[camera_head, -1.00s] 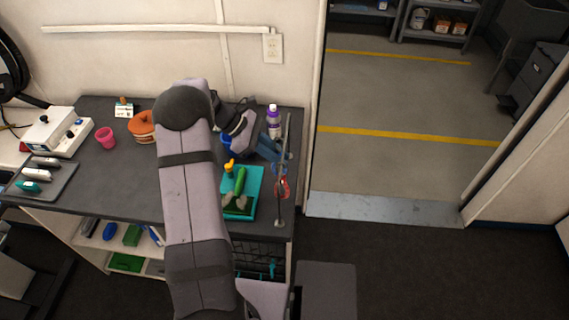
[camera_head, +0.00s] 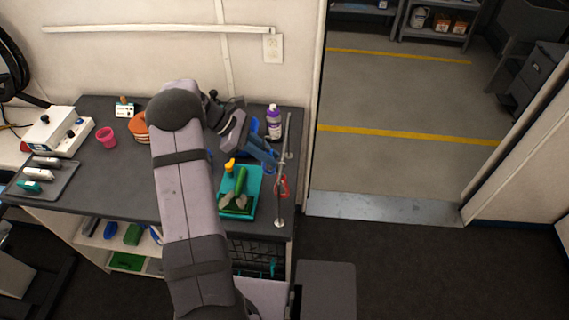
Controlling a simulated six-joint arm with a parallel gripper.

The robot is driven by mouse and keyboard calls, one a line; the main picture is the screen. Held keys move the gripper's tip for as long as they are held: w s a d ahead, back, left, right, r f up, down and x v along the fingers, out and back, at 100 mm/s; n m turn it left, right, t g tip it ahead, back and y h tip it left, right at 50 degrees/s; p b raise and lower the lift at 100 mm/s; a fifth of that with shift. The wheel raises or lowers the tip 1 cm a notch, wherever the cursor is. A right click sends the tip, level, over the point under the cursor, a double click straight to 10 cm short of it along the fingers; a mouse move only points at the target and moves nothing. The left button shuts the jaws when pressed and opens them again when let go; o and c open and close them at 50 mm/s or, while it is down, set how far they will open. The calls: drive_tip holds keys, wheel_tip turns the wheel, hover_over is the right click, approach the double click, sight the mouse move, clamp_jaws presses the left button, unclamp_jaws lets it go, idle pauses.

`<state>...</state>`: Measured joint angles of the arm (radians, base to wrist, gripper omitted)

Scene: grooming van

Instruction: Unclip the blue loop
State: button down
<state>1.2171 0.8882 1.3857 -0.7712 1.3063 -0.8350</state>
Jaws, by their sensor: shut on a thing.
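My gripper (camera_head: 270,158) is over the right end of the dark counter, with its blue-grey fingers shut on the blue loop (camera_head: 267,167). The loop shows only as a small blue patch at the fingertips. It appears just left of the thin metal rail (camera_head: 281,205); whether it is fully clear of the rail is too small to tell. A red loop (camera_head: 283,187) hangs on the rail, lower down.
A teal tray (camera_head: 256,181) with a green-handled tool (camera_head: 240,182) lies left of the rail. A purple-and-white bottle (camera_head: 273,122) stands behind the gripper. A pink cup (camera_head: 106,138) stands at the left. My arm hides the counter's middle.

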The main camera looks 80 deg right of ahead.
drive_tip(key=shift+w, duration=0.15)
drive_tip(key=shift+w+r+p, duration=0.25)
drive_tip(key=shift+w+p, duration=0.1)
drive_tip(key=shift+w, duration=0.6)
drive_tip(key=shift+w+r+p, duration=0.25)
drive_tip(key=shift+w+p, duration=0.1)
drive_tip(key=shift+w, duration=0.6)
